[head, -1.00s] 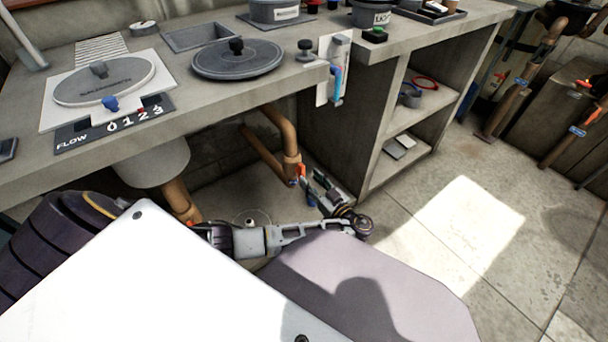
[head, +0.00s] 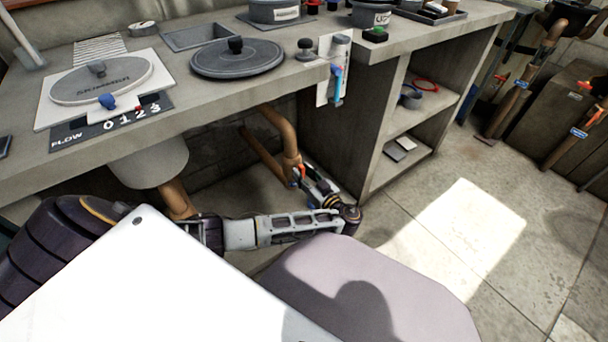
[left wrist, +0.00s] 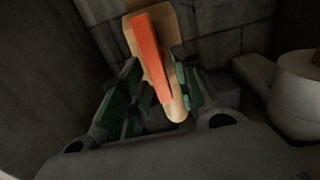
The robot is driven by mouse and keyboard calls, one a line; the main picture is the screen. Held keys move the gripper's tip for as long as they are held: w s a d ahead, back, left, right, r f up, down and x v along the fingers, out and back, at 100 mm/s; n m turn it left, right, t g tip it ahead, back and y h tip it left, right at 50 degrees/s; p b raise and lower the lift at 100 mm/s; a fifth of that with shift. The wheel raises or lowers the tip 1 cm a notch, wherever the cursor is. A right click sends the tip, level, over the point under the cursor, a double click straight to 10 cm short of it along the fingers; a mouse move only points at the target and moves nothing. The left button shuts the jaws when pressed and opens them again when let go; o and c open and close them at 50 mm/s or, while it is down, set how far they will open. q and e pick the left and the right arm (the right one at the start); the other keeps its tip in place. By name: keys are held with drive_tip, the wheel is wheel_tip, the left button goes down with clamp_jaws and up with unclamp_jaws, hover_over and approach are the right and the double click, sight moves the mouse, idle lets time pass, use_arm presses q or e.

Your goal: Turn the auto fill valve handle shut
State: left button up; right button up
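The auto fill valve handle is a small orange-red lever (head: 301,171) on a copper pipe (head: 288,135) under the counter. In the left wrist view the orange lever (left wrist: 151,52) points down toward my palm, in front of the tan pipe (left wrist: 171,25). My left gripper (head: 311,179) is right beside the lever in the head view. In the left wrist view its green-padded fingers are spread, one on each side of the lever, with gaps visible. Whether a finger lightly touches it I cannot tell. My right gripper is not in view.
The concrete counter (head: 190,118) overhangs the pipe. A shelf unit wall (head: 335,140) stands close to the right of my left gripper. A white rounded fitting (left wrist: 300,85) is at the right in the left wrist view. Open floor (head: 440,280) lies to the right.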

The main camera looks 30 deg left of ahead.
use_arm(q)
clamp_jaws()
